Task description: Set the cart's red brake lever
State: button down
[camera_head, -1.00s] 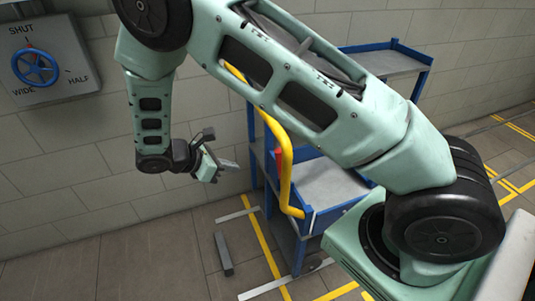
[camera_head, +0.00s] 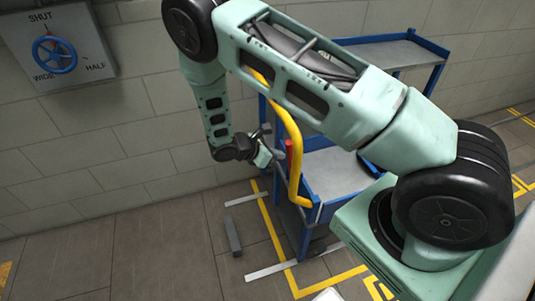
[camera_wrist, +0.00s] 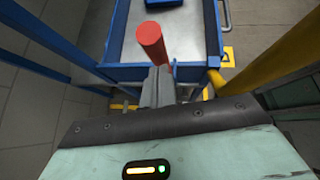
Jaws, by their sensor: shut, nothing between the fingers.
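The cart (camera_head: 333,172) has a blue frame and grey trays, and stands by the wall. Its red brake lever (camera_head: 289,148) stands up beside the yellow handle. In the wrist view the lever (camera_wrist: 152,42) is a red rod with a round end, above the cart's blue edge. My gripper (camera_head: 278,155) is shut and empty, just left of the lever in the head view. In the wrist view its fingertips (camera_wrist: 160,76) are together close below the lever; I cannot tell whether they touch it. The lever's base is hidden.
The cart's yellow handle (camera_head: 296,160) runs close to my gripper. A grey block (camera_head: 232,237) lies on the floor among yellow and white markings. A panel with a blue valve wheel (camera_head: 54,55) is on the wall at left. The floor at left is clear.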

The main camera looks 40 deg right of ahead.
jog(key=shift+d, duration=0.25)
jog(key=shift+s+d+r, duration=0.15)
jog(key=shift+d+r, duration=0.05)
jog(key=shift+d, duration=0.25)
jog(key=shift+s+d+r, duration=0.1)
jog(key=shift+d+r, duration=0.1)
jog(key=shift+d, duration=0.2)
